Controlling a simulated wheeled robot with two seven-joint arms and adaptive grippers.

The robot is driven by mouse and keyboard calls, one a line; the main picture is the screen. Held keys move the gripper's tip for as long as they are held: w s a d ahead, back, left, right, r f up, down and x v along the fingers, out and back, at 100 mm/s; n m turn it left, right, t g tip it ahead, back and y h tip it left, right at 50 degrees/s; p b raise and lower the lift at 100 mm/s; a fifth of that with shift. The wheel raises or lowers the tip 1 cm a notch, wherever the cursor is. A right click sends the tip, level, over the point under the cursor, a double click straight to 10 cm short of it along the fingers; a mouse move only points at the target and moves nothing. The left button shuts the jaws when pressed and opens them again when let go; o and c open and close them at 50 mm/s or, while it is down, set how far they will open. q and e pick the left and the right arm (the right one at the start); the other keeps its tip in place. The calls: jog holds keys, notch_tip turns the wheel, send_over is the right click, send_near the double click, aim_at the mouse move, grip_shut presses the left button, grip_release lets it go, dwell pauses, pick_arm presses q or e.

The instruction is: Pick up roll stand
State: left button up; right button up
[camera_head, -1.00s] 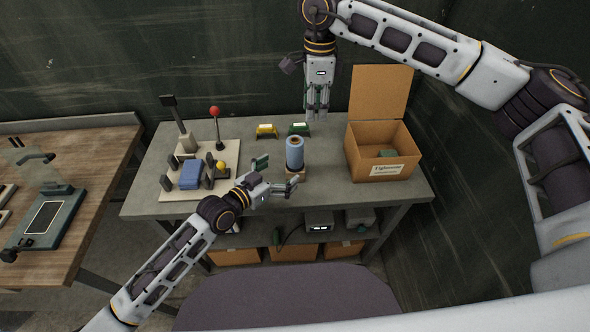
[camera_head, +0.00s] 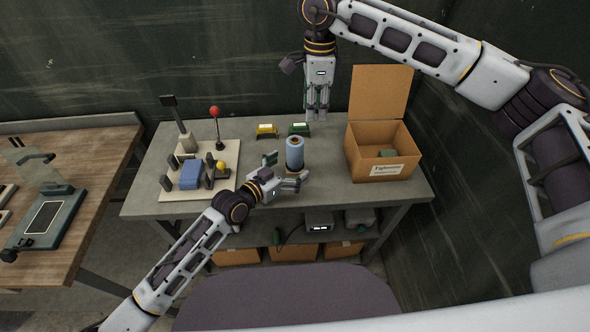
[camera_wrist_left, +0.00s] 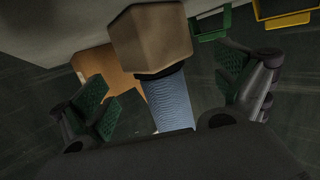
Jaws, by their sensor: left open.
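My left gripper (camera_head: 286,170) is open and empty at the near left side of the stand, one finger on each side in the wrist view (camera_wrist_left: 168,88). I cannot tell whether a finger touches it. In the head view the fingers partly hide the base. My right gripper (camera_head: 317,108) hangs above the table's back edge, apart from the stand.
An open cardboard box (camera_head: 382,158) stands right of the roll. A yellow holder (camera_head: 267,131) and a green holder (camera_head: 300,129) lie behind it. A board with a blue block (camera_head: 191,175) and posts is left. A shelf with boxes is below.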

pick_arm(q)
jog(key=shift+x, duration=0.8)
jog(key=shift+c, duration=0.5)
jog(key=shift+r, duration=0.1)
jog(key=c, duration=1)
